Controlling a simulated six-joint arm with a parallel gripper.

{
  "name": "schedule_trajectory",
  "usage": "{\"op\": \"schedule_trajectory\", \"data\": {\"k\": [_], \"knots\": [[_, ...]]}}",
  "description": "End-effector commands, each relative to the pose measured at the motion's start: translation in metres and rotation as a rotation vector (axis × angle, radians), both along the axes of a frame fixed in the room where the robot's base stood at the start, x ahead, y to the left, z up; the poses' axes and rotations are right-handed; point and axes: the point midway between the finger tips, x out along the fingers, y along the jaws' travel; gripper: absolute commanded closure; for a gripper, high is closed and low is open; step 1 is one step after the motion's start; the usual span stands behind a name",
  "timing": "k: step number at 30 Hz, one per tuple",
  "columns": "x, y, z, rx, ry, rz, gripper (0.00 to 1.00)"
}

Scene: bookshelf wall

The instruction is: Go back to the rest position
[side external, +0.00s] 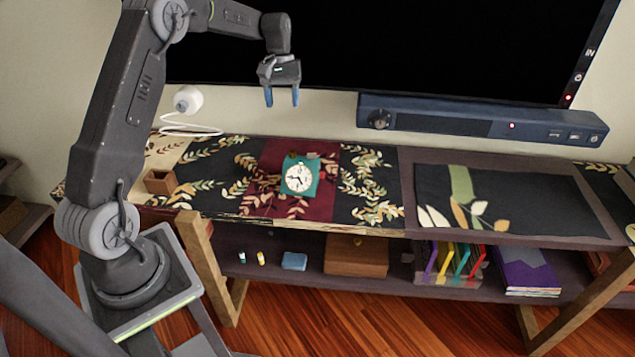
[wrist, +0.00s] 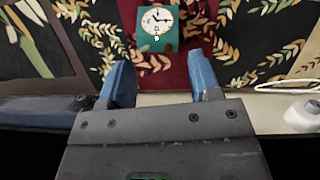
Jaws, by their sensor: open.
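My gripper (side external: 282,96) hangs in the air in front of the dark screen, with its two blue fingers pointing down, apart and empty. In the wrist view its fingers (wrist: 162,82) are spread with nothing between them. Below it, a teal clock (side external: 299,177) with a round white face stands on the dark red part of the patterned cloth. The clock also shows in the wrist view (wrist: 142,40), beyond the fingertips and apart from them.
A large screen (side external: 400,45) and a blue-grey soundbar (side external: 470,121) are on the wall behind. A small wooden box (side external: 160,181) sits at the left of the shelf top. A white camera-like device (side external: 188,99) is near the wall. Books (side external: 525,268) and a wooden box (side external: 356,257) lie on the lower shelf.

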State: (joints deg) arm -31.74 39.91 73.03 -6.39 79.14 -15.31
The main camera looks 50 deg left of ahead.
Motion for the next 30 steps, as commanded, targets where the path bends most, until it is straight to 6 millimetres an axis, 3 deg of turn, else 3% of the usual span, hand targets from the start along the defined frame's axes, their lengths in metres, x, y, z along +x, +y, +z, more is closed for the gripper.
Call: {"op": "schedule_trajectory", "data": {"k": [1,6,11,15,20,24,30], "knots": [[-0.005,-0.02,0.022,0.024,-0.033,-0.045,0.43],[-0.03,-0.08,0.074,0.096,-0.14,-0.188,0.43],[-0.069,-0.133,0.109,0.159,-0.243,-0.322,0.43],[-0.111,-0.174,0.128,0.21,-0.337,-0.439,0.43],[-0.164,-0.211,0.134,0.263,-0.449,-0.571,0.43],[-0.207,-0.235,0.127,0.304,-0.543,-0.678,0.43],[-0.246,-0.251,0.112,0.339,-0.635,-0.779,0.43]]}}
